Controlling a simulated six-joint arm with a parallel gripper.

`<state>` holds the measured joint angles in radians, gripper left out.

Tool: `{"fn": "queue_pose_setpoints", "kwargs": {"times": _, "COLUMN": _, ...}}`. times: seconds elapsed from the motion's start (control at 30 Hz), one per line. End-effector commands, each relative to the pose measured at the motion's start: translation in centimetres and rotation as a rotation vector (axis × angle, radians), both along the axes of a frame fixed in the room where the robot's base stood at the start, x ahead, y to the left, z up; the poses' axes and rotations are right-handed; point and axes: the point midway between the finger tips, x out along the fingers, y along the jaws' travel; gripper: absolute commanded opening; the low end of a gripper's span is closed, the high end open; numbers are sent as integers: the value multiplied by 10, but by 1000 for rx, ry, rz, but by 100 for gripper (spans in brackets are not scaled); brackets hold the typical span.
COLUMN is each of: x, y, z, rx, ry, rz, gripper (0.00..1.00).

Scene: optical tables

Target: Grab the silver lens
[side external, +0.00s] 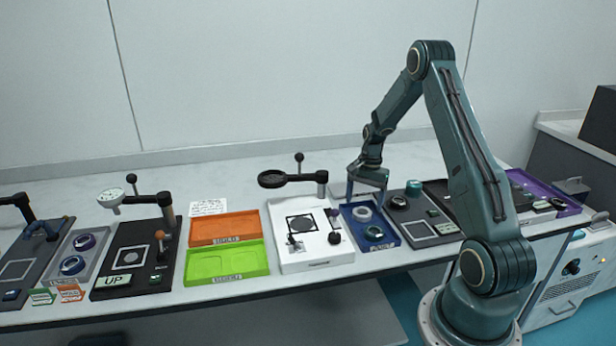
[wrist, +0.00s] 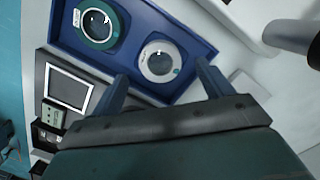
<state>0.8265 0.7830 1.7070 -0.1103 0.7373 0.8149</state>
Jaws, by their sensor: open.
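The silver lens (wrist: 160,60) is a round pale ring with dark glass. It lies in a blue tray (wrist: 200,43) beside a teal-ringed lens (wrist: 98,24). In the side external view the silver lens (side external: 362,214) is at the back of the blue tray (side external: 388,244), and the teal lens (side external: 375,233) is in front. My gripper (side external: 367,202) is above the tray. In the wrist view my gripper (wrist: 162,82) is open, with one finger on each side below the silver lens. The jaws are empty; how high they are above the lens is hard to tell.
A white station (side external: 318,252) with a black arm-held ring (side external: 290,180) stands left of the blue tray. A dark station (side external: 432,231) is close on its right. Orange (side external: 225,219) and green (side external: 225,265) trays lie further left.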

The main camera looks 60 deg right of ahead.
Motion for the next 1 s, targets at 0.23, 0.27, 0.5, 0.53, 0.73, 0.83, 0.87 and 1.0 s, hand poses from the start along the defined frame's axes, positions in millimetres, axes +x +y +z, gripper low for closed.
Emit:
{"fn": "queue_pose_setpoints", "kwargs": {"times": 0.23, "x": 0, "y": 4, "z": -27, "rx": 1, "ry": 2, "rz": 1, "gripper": 79}}
{"fn": "queue_pose_setpoints", "kwargs": {"times": 0.27, "x": 0, "y": 4, "z": -28, "rx": 1, "ry": 2, "rz": 1, "gripper": 79}}
{"fn": "queue_pose_setpoints", "kwargs": {"times": 0.5, "x": 0, "y": 4, "z": -31, "rx": 0, "ry": 1, "rz": 1, "gripper": 79}}
{"fn": "queue_pose_setpoints", "kwargs": {"times": 0.53, "x": 0, "y": 4, "z": -31, "rx": 0, "ry": 1, "rz": 1, "gripper": 79}}
{"fn": "queue_pose_setpoints", "kwargs": {"times": 0.73, "x": 0, "y": 4, "z": -30, "rx": 0, "ry": 1, "rz": 1, "gripper": 79}}
{"fn": "queue_pose_setpoints", "kwargs": {"times": 0.83, "x": 0, "y": 4, "z": -30, "rx": 0, "ry": 1, "rz": 1, "gripper": 77}}
{"fn": "queue_pose_setpoints", "kwargs": {"times": 0.87, "x": 0, "y": 4, "z": -30, "rx": 0, "ry": 1, "rz": 1, "gripper": 71}}
{"fn": "queue_pose_setpoints", "kwargs": {"times": 1.0, "x": 0, "y": 4, "z": -30, "rx": 0, "ry": 1, "rz": 1, "gripper": 44}}
